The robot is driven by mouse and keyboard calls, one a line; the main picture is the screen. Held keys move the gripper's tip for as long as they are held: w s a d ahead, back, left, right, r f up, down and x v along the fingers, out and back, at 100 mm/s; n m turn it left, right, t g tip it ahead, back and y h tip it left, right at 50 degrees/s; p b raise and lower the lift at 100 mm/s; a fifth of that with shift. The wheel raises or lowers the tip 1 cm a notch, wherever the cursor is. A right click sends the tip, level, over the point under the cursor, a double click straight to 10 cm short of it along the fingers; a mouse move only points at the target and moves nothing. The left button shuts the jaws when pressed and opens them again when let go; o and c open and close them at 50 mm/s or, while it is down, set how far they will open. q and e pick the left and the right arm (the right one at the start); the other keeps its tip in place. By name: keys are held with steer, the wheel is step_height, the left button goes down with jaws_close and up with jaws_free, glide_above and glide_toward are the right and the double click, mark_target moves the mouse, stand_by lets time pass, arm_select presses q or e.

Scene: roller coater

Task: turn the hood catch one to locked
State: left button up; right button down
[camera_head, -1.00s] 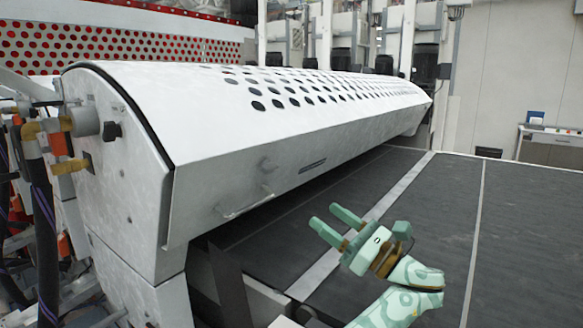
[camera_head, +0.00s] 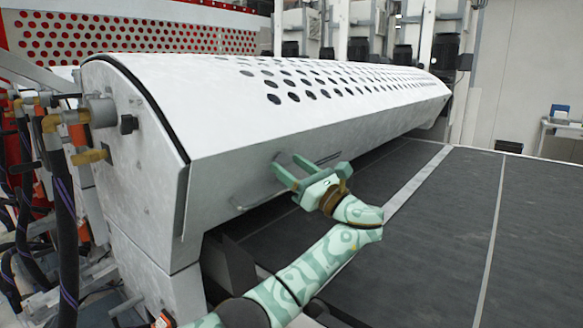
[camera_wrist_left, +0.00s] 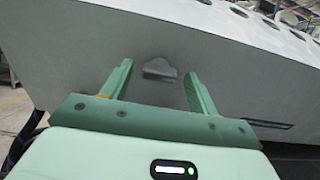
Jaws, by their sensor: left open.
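The hood catch is a small grey knob (camera_wrist_left: 160,69) on the white hood's front face in the left wrist view. It sits between the two fingers of my left gripper as seen there. In the head view the gripper covers most of the catch's place, so its turn position is not clear. My left gripper (camera_head: 285,163) is open and empty, with its fingers pointing at the hood face. Contact with the catch cannot be told. My right gripper is in neither view.
The white perforated hood (camera_head: 230,115) spans the machine. The dark conveyor bed (camera_head: 440,220) lies open to the right. Hoses and fittings (camera_head: 65,210) crowd the left side.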

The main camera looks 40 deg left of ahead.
arm_select(q)
steer(key=shift+a, duration=0.15)
steer(key=shift+r, duration=0.1)
steer(key=c, duration=1)
